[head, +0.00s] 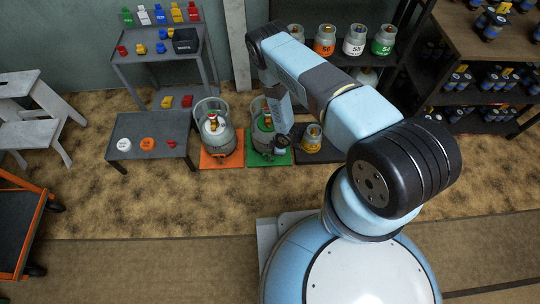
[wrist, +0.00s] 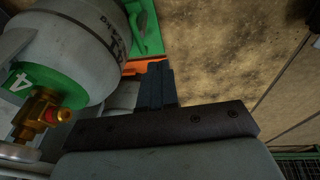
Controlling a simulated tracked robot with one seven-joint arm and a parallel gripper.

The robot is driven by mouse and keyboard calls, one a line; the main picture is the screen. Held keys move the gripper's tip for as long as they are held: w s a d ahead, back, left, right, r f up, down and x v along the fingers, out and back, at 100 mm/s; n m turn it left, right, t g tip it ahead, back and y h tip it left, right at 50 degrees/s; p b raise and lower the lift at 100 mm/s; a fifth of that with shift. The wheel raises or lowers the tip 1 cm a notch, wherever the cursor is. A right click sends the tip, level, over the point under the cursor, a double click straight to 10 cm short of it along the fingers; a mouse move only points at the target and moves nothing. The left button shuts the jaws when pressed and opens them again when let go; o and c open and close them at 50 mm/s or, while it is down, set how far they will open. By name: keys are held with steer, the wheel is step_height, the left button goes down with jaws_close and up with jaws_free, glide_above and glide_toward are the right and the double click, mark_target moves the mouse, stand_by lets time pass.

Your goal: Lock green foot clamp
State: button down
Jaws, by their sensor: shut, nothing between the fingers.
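A grey gas cylinder with a green collar (head: 264,124) stands upright on the green scale plate (head: 282,158) in the head view. In the wrist view this cylinder (wrist: 85,35) fills the left side, with a green ring marked 4 (wrist: 30,85) and a brass and red valve (wrist: 40,115). A green part with a raised edge (wrist: 147,28) lies beyond it, near the cylinder's foot; I cannot tell whether it is the foot clamp or the plate. My gripper (head: 281,149) is low beside the cylinder's right side. Its fingers (wrist: 155,75) are shut and empty, apart from the green part.
An orange scale (head: 221,161) with another cylinder (head: 217,138) stands to the left. A dark scale (head: 325,157) with a smaller yellow-topped cylinder (head: 312,137) stands to the right. A low grey table (head: 172,150) is further left. The floor in front is clear.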

steer(key=s+a+h, duration=0.1)
steer(key=s+a+t+h, duration=0.1)
steer(key=s+a+t, duration=0.1)
steer(key=s, duration=0.1)
steer(key=shift+s+h, duration=0.1)
steer(key=shift+h, duration=0.3)
glide_toward(269, 155)
steer(key=s+f, duration=0.3)
steer(key=f, duration=0.2)
steer(key=shift+w+f, duration=0.1)
steer(key=shift+w, duration=0.8)
steer(key=shift+w+f, duration=0.15)
steer(key=shift+w, duration=0.8)
